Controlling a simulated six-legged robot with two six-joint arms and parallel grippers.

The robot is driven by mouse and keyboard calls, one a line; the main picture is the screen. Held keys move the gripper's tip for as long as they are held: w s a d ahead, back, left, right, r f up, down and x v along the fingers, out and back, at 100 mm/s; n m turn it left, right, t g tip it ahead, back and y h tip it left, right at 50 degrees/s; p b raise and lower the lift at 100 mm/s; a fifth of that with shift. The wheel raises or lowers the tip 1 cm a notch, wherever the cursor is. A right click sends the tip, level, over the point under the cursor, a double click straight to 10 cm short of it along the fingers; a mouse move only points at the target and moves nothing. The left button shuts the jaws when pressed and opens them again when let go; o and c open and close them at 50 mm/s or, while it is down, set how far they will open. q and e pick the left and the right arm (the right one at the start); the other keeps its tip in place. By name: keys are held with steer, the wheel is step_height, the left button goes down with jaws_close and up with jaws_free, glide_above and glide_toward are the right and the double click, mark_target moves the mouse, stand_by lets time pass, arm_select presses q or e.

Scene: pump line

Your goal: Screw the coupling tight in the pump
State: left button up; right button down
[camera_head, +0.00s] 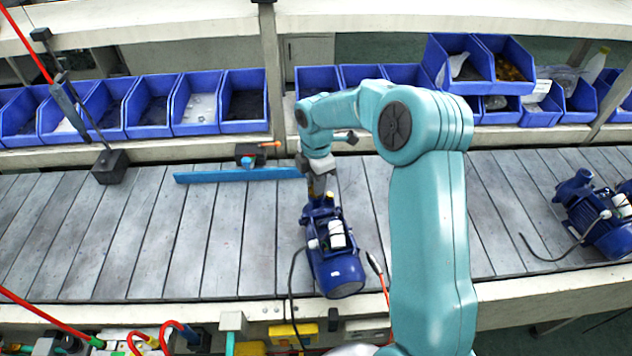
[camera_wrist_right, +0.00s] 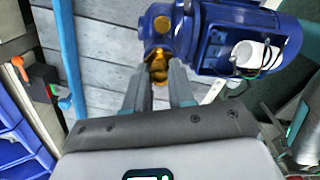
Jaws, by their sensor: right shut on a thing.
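The blue pump (camera_head: 335,262) stands on the slatted conveyor in the middle of the head view. It also shows at the top of the right wrist view (camera_wrist_right: 215,38), with a white part and wires in an open box on its side. The brass-coloured coupling (camera_wrist_right: 158,68) sits at the pump's port, between the fingertips of my right gripper (camera_wrist_right: 157,82). My right gripper (camera_head: 318,186) is shut on the coupling at the far end of the pump. The fingers partly hide the coupling, and its thread cannot be seen. My left gripper is not in view.
A second blue pump (camera_head: 600,222) stands on the conveyor (camera_head: 150,240) at the right. A blue bar (camera_head: 235,175) lies left of my right gripper. A black block with a rod (camera_head: 110,166) stands further left. Blue bins (camera_head: 245,105) line the back shelf.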

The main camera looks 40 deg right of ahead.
steer(key=shift+f+m+b, duration=0.15)
steer(key=shift+m+b, duration=0.15)
steer(key=shift+m, duration=1.5)
steer(key=shift+m+b, duration=0.5)
steer(key=shift+m, duration=1.2)
steer(key=c, duration=1)
jaws_free()
steer(key=shift+c, duration=0.2)
